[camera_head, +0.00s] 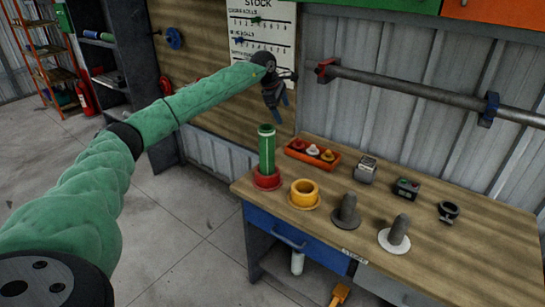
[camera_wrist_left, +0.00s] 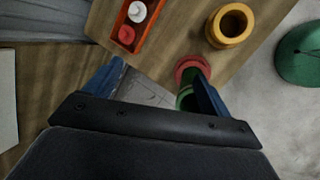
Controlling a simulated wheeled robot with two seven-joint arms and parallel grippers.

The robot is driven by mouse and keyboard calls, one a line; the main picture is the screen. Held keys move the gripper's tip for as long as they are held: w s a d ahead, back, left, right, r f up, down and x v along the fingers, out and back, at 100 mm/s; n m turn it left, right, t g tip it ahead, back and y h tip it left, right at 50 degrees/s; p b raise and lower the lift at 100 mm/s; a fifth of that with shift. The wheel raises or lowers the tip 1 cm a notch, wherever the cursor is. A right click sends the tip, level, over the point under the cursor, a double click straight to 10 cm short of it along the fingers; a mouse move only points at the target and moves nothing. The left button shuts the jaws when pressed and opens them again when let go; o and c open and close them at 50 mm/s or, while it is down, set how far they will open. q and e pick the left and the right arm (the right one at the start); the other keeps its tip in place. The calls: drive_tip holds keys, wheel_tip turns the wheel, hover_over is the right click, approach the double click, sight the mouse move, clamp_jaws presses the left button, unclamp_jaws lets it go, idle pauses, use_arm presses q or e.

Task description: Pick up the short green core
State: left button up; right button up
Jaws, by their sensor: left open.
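The green core (camera_head: 267,152) stands upright on a red base (camera_head: 267,180) at the left corner of the workbench. My left gripper (camera_head: 278,100) is above the core and a little to its right, open and empty, with its blue fingers pointing down. In the left wrist view the green core (camera_wrist_left: 186,97) shows beside the right finger and is partly hidden by it, with the red base (camera_wrist_left: 190,64) beyond. The left wrist view shows my left gripper (camera_wrist_left: 160,85) with its fingers apart. My right gripper is not in view.
On the workbench (camera_head: 325,220), a yellow ring (camera_head: 304,193), a dark spindle (camera_head: 347,212), a pale-based spindle (camera_head: 396,233) and an orange tray (camera_head: 295,146) stand near the core. A pipe (camera_head: 410,87) runs along the wall behind.

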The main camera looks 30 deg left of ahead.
sight(267, 135)
use_arm(q)
drive_tip(key=s+a+f+m+g+y, duration=0.1)
drive_tip(key=s+a+m+g+y, duration=0.1)
drive_tip(key=s+a+g, duration=0.3)
drive_tip(key=shift+m+t, duration=0.5)
drive_tip(key=shift+m, duration=0.1)
drive_tip(key=shift+s+d+f+p, duration=0.2)
drive_tip(key=shift+d+f+p, duration=0.35)
drive_tip(key=shift+f, duration=0.8)
drive_tip(key=shift+s+d+f+p, duration=0.25)
drive_tip(key=shift+f+p, duration=0.65)
drive_tip(key=shift+f, duration=0.5)
drive_tip(key=shift+s+d+f+p, duration=0.3)
drive_tip(key=shift+f+p, duration=0.4)
drive_tip(key=shift+f, duration=0.65)
use_arm(e)
wheel_tip(267, 135, down, 10)
drive_tip(key=s+d+t, duration=0.1)
drive_tip(key=d, duration=0.1)
drive_tip(key=shift+d, duration=0.25)
use_arm(q)
drive_tip(key=shift+w, duration=0.1)
use_arm(e)
drive_tip(key=shift+f, duration=0.1)
use_arm(q)
drive_tip(key=c, duration=1.7)
use_arm(e)
drive_tip(key=shift+s+d, duration=0.1)
